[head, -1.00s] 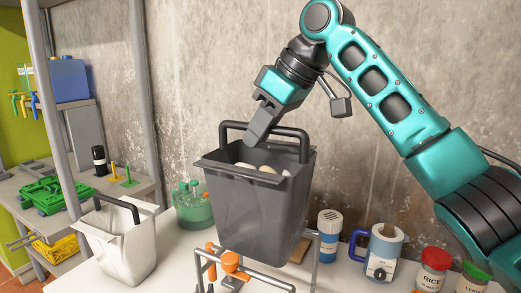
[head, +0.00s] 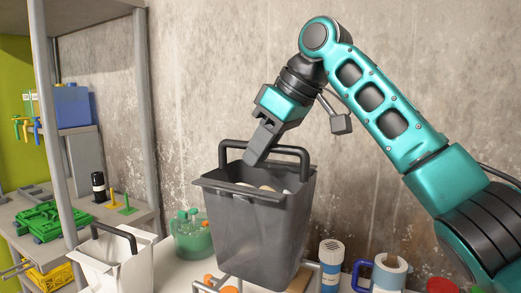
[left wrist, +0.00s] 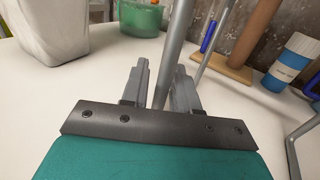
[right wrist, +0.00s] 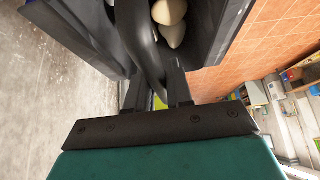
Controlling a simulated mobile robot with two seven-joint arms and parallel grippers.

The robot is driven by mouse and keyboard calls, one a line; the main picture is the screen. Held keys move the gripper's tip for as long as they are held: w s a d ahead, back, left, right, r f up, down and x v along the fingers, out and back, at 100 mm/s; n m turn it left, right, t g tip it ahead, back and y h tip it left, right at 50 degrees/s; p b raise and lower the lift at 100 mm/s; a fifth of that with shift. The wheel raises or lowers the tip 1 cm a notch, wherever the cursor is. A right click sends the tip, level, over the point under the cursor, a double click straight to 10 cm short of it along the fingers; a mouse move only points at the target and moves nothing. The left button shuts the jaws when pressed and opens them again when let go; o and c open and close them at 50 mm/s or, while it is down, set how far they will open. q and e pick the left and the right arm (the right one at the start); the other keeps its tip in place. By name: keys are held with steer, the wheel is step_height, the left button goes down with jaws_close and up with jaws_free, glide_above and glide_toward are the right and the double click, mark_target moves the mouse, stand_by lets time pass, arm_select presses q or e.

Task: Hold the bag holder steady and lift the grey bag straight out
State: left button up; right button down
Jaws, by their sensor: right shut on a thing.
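The grey bag (head: 255,235) hangs upright in the middle of the head view, with pale rounded things inside and a black handle. My right gripper (head: 256,155) is shut on that handle from above; the right wrist view also shows the dark handle between its fingers (right wrist: 156,92). The bag holder, a frame of grey rods, shows only in part at the bottom edge of the head view, below the bag. My left gripper is outside the head view.
A white bag (head: 118,268) with a black handle stands at the left. A green container (head: 191,240) is behind the grey bag. A white-and-blue jar (head: 331,264) and a blue-handled mug (head: 388,272) stand right. The concrete wall is close behind.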

arm_select(q)
steer(key=o, duration=0.3)
